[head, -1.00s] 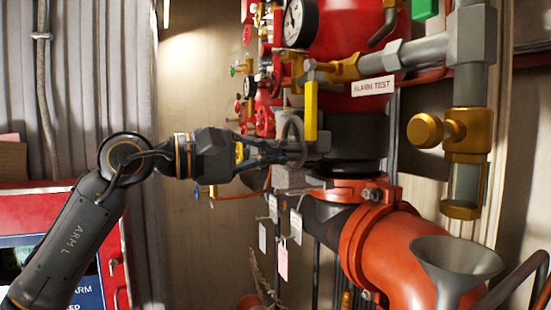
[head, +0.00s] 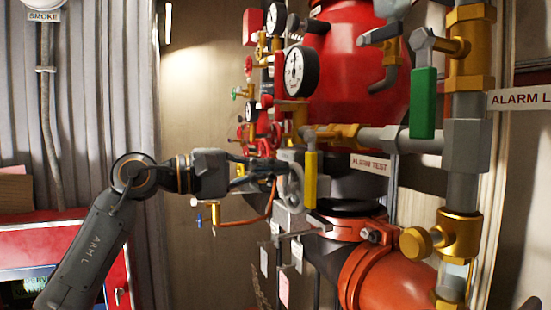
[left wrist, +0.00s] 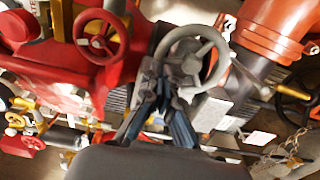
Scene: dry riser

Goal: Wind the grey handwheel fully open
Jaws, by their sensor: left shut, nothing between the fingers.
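The grey handwheel (left wrist: 190,60) shows in the left wrist view at upper centre, its rim and spokes facing the camera. In the head view the handwheel (head: 296,184) is seen nearly edge-on, partly behind the yellow lever. My left gripper (left wrist: 168,92) is shut, with nothing between its fingers. Its fingertips overlap the left and lower part of the wheel in the wrist view; I cannot tell whether they touch it. In the head view the left gripper (head: 275,170) reaches in from the left to the wheel. My right gripper is not in view.
A yellow lever (head: 310,178) hangs close to the wheel's right. Red handwheels, one of them (left wrist: 101,36) near the grey wheel, crowd the pipework. A large orange pipe (head: 385,280) lies below right. A green lever (head: 423,103) hangs at upper right. Free space lies left of the pipes.

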